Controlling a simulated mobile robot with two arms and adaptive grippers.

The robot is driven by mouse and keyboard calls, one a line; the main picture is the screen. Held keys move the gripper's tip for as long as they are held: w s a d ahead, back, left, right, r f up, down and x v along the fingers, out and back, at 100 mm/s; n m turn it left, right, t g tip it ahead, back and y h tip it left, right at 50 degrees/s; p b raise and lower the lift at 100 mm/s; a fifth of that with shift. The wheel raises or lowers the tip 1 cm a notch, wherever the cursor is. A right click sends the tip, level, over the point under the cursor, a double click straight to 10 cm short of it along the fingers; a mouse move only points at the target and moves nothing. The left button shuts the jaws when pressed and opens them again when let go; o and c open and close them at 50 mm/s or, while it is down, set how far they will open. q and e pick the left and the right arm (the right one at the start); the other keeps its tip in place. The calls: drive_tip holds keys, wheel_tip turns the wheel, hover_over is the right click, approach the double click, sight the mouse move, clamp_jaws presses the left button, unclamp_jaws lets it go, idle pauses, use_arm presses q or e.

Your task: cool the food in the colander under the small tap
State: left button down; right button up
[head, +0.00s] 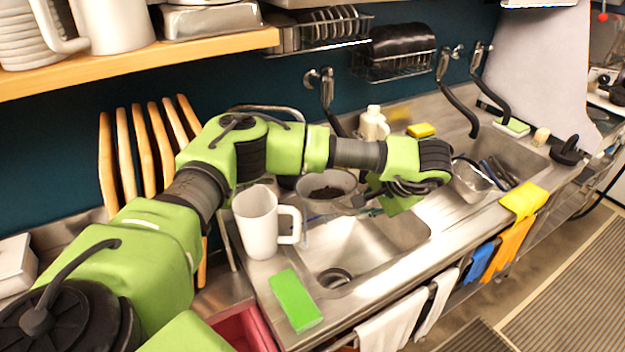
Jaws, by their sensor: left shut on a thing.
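A grey, bowl-shaped vessel, which looks like the colander (313,207), is over the left sink basin. Dark food (326,193) lies in it. My left arm reaches across from the left, and my left gripper (352,208) is at the right side of the colander, shut on it. The fingertips are small and partly hidden by the wrist. A tap (327,88) with a dark spout is on the wall behind the colander; my arm hides its lower end. Two more taps (443,66) (477,60) with black spouts are farther right. My right gripper is out of view.
A white jug (257,222) stands just left of the colander, with a green sponge (295,300) in front. The left basin (385,245) has bare floor around its drain. A soap bottle (373,124) and yellow sponge (421,130) stand behind. A wooden shelf (200,50) overhangs the left.

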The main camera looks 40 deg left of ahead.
use_arm(q)
drive_tip(key=shift+r, duration=0.15)
idle(0.4)
drive_tip(key=shift+d+r, duration=0.15)
drive_tip(key=shift+r, duration=0.05)
drive_tip(key=shift+s+p+v, duration=0.2)
drive_tip(key=shift+p+v, duration=1.5)
drive_tip(key=shift+v, duration=1.2)
drive_tip(key=shift+d+f, duration=0.2)
drive_tip(key=shift+a+f, duration=0.1)
